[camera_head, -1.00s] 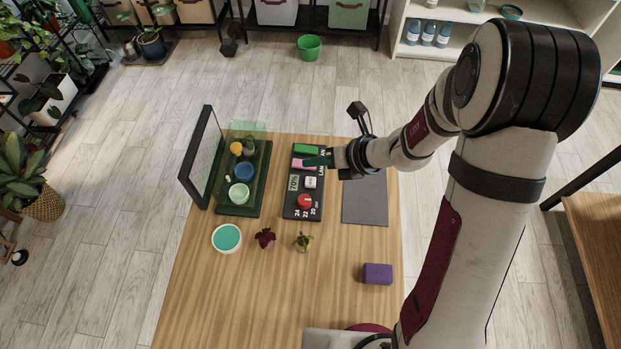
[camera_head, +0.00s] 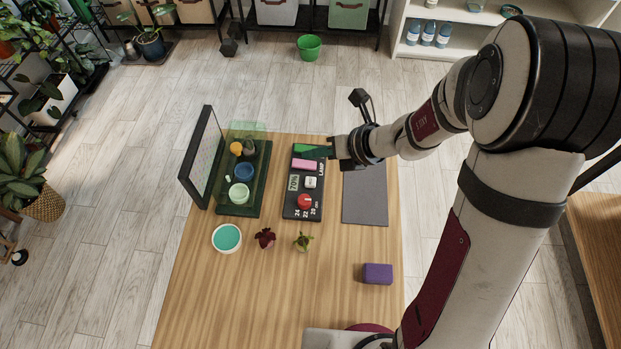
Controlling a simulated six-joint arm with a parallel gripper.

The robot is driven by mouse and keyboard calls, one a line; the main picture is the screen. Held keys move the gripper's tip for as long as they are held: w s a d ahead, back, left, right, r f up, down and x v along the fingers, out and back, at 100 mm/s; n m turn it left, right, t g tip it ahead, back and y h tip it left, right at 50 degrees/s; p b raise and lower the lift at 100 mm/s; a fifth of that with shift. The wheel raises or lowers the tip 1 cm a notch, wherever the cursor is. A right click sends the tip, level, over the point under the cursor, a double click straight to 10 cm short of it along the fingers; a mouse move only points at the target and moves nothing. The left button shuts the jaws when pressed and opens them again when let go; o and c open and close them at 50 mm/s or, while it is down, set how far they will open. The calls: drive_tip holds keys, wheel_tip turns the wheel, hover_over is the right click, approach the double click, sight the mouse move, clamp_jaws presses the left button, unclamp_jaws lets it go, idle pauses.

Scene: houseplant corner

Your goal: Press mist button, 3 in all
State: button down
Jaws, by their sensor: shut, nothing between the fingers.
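A dark control panel (camera_head: 290,208) lies on the wooden table. It carries a green button (camera_head: 301,148) at the far end, a pink button (camera_head: 304,164) below it, a small display reading 70%, a white button (camera_head: 310,182) and a red knob (camera_head: 305,202) beside a number scale. The word LAMP shows beside the pink button. I cannot read which one is marked mist; the label by the green button is hidden. My gripper (camera_head: 322,150) is shut and empty, its tip reaching in from the right over the green button. I cannot tell whether it touches the button.
A grey mat (camera_head: 366,200) lies to the right. A teal-filled bowl (camera_head: 227,238), two small plants and a purple block (camera_head: 378,274) stand nearer.

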sight(315, 184)
drive_tip(key=shift+f, duration=4)
drive_tip(key=shift+f, duration=0.4)
drive_tip(key=shift+f, duration=0.5)
drive_tip(key=shift+r, duration=0.95)
drive_tip(key=shift+r, duration=2.5)
